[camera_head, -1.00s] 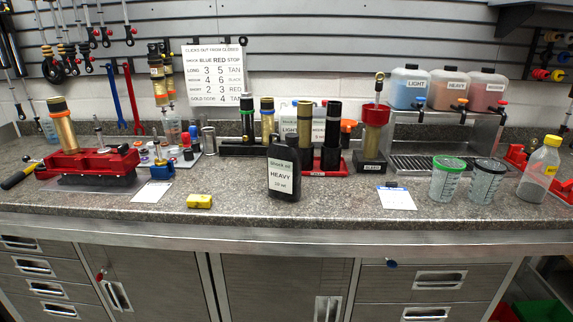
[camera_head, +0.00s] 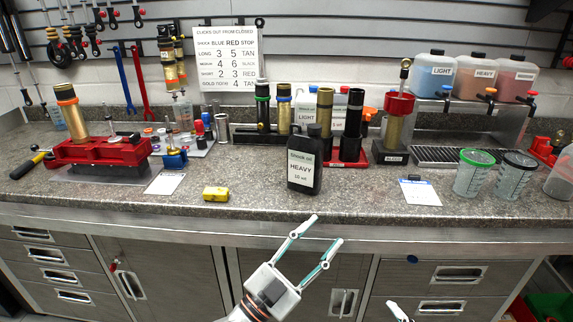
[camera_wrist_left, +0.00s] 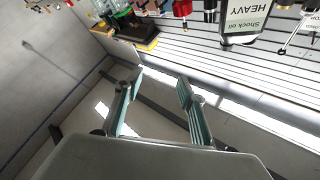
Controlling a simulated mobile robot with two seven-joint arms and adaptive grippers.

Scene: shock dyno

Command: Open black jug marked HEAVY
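The black jug marked HEAVY (camera_head: 304,166) stands upright on the counter near its front edge, with a black cap (camera_head: 314,131) on top.
A yellow block (camera_head: 215,194) lies left of the jug and a white card (camera_head: 420,192) to its right. Shock tubes on a red stand (camera_head: 352,162) are close behind the jug. Cups (camera_head: 470,178) stand farther right. The counter's front edge (camera_head: 240,224) lies between gripper and jug.

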